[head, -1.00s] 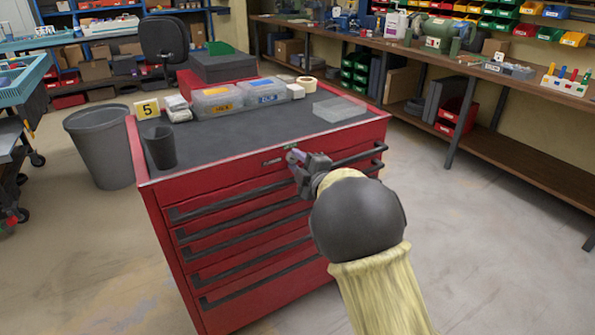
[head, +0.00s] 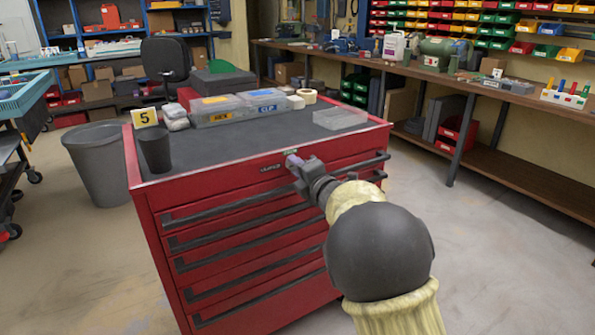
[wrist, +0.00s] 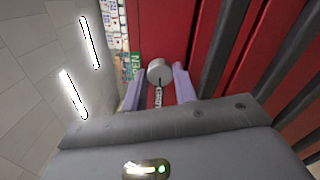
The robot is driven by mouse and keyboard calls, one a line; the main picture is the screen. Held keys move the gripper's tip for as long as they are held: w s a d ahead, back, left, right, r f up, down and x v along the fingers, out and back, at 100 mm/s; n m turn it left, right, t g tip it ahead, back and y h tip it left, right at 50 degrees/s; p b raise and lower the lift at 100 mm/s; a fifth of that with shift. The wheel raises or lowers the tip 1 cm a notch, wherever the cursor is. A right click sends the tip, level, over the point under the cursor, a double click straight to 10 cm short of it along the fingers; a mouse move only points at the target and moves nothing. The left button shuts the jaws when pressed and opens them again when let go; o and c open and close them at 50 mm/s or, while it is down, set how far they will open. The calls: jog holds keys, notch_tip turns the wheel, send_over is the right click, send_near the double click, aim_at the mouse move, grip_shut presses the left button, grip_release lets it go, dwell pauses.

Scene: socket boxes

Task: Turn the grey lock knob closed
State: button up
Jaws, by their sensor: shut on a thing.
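The grey lock knob (wrist: 159,70) is a small round knob on the red front of the tool cabinet (head: 240,208). In the wrist view it sits between the two pale purple fingers of my gripper (wrist: 158,84), with a dark line on its face. My gripper is shut on it. In the head view my gripper (head: 292,162) reaches the top of the cabinet front, right of a small dark badge (head: 270,168), and hides the knob. The knob's exact turn angle is hard to tell.
The cabinet top holds a dark cup (head: 155,150), a number 5 card (head: 145,117), lidded bins (head: 237,108) and a clear tray (head: 340,118). A black drawer handle (head: 350,166) juts out close to my gripper. Floor at the right is clear.

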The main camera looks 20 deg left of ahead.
jog(key=shift+f, duration=0.1)
jog(key=o, duration=1)
jog(key=shift+m+p, duration=0.3)
jog(key=shift+p, duration=0.25)
